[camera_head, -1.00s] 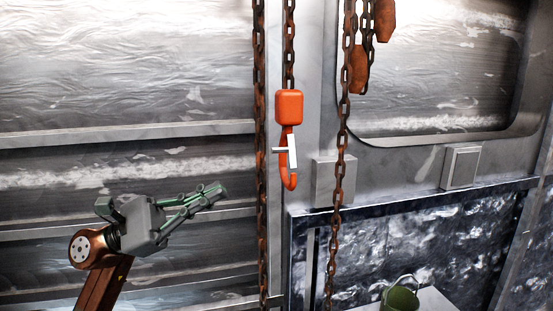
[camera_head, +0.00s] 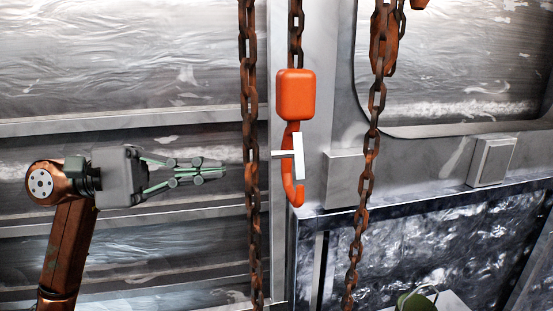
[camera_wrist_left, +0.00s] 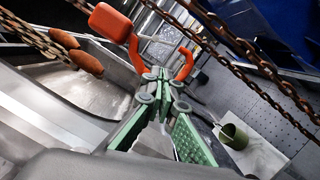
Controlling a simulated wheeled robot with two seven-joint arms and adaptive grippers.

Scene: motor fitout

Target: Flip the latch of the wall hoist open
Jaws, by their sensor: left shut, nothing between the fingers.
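The wall hoist's orange block (camera_head: 296,94) hangs on a rusty chain, with an orange hook (camera_head: 294,190) below it. A white latch (camera_head: 297,156) lies across the hook's opening, with a short pin sticking out to the left. My left gripper (camera_head: 222,172) is shut and empty, left of the hook at about latch height and apart from it in the head view. In the left wrist view the orange block (camera_wrist_left: 110,22) and hook (camera_wrist_left: 184,64) show beyond the shut fingertips (camera_wrist_left: 160,72). The right gripper is not in view.
A long rusty chain (camera_head: 250,130) hangs between my left gripper and the hook in the head view. Another chain (camera_head: 368,165) hangs right of the hook. A green bucket (camera_head: 415,301) stands low at the right. A grey wall box (camera_head: 492,160) is at the right.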

